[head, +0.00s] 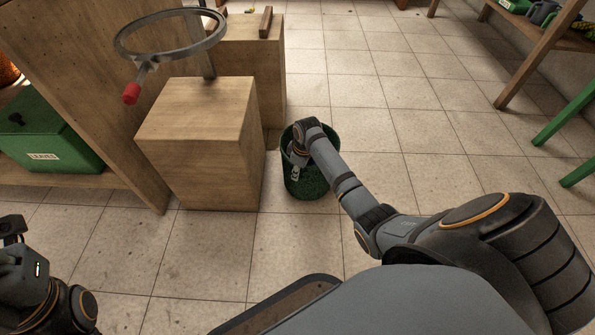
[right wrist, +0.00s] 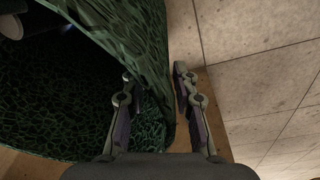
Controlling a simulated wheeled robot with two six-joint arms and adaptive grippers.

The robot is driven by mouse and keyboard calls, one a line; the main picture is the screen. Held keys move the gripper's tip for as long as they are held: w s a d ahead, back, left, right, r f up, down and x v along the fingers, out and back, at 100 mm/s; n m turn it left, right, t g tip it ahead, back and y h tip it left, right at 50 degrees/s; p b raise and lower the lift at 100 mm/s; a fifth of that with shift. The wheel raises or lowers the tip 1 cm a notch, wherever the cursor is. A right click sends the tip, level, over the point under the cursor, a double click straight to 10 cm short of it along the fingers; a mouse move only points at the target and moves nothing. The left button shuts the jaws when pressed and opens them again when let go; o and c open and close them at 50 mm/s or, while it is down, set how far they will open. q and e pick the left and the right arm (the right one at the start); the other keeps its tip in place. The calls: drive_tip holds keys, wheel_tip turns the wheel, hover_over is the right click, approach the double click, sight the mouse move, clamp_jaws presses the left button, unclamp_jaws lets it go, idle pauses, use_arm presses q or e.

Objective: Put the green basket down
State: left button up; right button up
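The green basket (head: 307,183) is upright beside the wooden block, low at the floor; whether its base touches is hard to tell. My right gripper (right wrist: 154,82) is at its rim. In the right wrist view one finger is inside the basket (right wrist: 85,115) and the other outside. The wall passes between them, with a thin gap showing beside the outer finger. In the head view my right fingers are mostly hidden inside the rim. My left arm is at the lower left of the head view; its fingers are not clearly seen.
The wooden block (head: 198,150) stands left of the basket, with a metal ring (head: 170,50) with a red tip above it. A green box (head: 45,130) is on the left shelf. Tiled floor (head: 420,140) is free to the right. A wooden rack (head: 535,55) stands far right.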

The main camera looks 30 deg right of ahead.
drive_tip(key=r+p, duration=0.1)
drive_tip(key=r, duration=0.2)
drive_tip(key=s+r+p, duration=0.1)
drive_tip(key=r+p, duration=0.1)
drive_tip(key=r, duration=0.1)
drive_tip(key=r+p, duration=0.2)
drive_tip(key=r, duration=0.2)
drive_tip(key=shift+s+d, duration=0.15)
drive_tip(key=shift+d, duration=0.15)
drive_tip(key=shift+s+r+p, duration=0.1)
drive_tip(key=shift+r+p, duration=0.3)
drive_tip(key=shift+r, duration=0.05)
